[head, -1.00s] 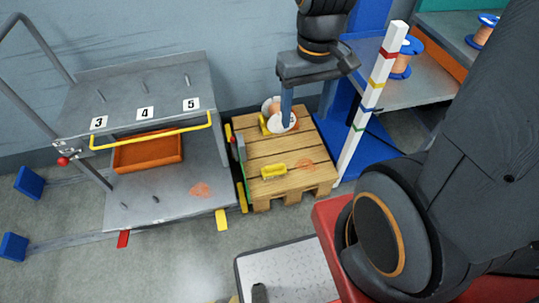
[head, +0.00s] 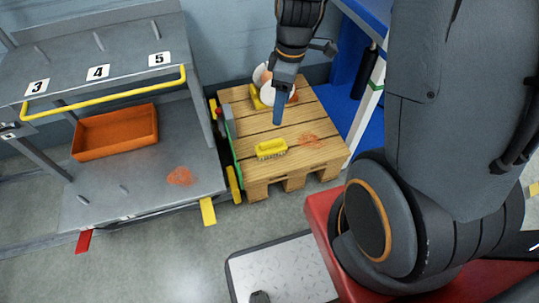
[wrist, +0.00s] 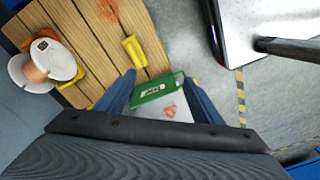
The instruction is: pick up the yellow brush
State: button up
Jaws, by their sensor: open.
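The yellow brush (head: 271,149) lies on the wooden pallet (head: 262,185), bristles toward the front edge. It also shows in the wrist view (wrist: 134,51), above and left of the fingers, near the pallet edge. My gripper (head: 279,112) hangs over the pallet with its blue fingers pointing down, above and behind the brush and apart from it. In the wrist view my gripper (wrist: 159,78) has its two blue fingers spread wide, with nothing held between them. The gap between them looks onto a green piece (wrist: 158,87) and a grey surface beyond.
A white spool with copper wire (head: 263,75) stands at the pallet's back, close to my gripper. An orange mark (head: 311,140) is right of the brush. A grey workbench (head: 130,190) with an orange tray (head: 113,132) stands left; a blue shelf is right.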

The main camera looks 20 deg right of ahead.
aim_at(272, 141)
jog(key=w+f+n+b, duration=0.2)
jog(key=f+b, duration=0.2)
jog(key=f, duration=0.3)
jog(key=w+d+f+n+b, duration=0.1)
jog(key=w+f+n+b, duration=0.1)
jog(key=f, duration=0.5)
jog(key=w+f+n+b, duration=0.2)
jog(key=w+f+b, duration=0.2)
jog(key=f+b, duration=0.3)
jog(key=shift+w+d+f, duration=0.1)
jog(key=shift+w+d, duration=0.05)
jog(key=shift+a+f+b, duration=0.25)
jog(key=shift+f+b, duration=0.55)
jog(key=shift+f, duration=0.5)
jog(key=shift+a+f+b, duration=0.25)
jog(key=shift+f+b, duration=0.5)
jog(key=shift+f, duration=0.5)
jog(key=shift+a+f+b, duration=0.25)
jog(key=shift+f+b, duration=0.55)
jog(key=shift+f, duration=0.5)
